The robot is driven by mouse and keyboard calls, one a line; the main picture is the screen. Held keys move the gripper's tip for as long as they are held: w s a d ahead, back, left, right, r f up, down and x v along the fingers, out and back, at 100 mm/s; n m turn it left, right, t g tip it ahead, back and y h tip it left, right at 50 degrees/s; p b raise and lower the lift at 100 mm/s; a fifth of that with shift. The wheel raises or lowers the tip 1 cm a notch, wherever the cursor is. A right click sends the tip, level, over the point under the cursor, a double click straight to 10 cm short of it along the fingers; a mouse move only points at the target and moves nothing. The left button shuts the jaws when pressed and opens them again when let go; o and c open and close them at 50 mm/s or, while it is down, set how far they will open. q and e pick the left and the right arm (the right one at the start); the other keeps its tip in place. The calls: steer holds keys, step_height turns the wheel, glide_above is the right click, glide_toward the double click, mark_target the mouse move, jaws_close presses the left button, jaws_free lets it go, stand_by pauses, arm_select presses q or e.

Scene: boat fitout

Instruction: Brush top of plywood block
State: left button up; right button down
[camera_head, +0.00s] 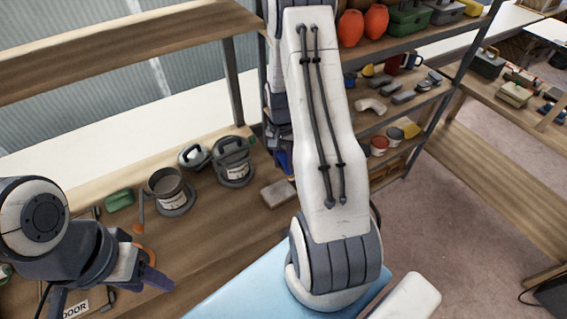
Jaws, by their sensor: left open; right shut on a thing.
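The pale plywood block (277,194) lies flat on the wooden workbench, just left of my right forearm. My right gripper (286,166) is mostly hidden behind my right arm, just above and behind the block. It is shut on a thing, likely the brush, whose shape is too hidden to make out. I cannot tell whether it touches the block. My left gripper (112,288) is open and empty, over the bench at the lower left.
A label card (76,308) lies below my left gripper. A shelf (395,100) with tubs and fittings stands behind my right arm. Floor (460,230) is clear at right.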

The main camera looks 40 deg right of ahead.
steer(key=shift+r+p, duration=1.65)
steer(key=shift+r, duration=0.75)
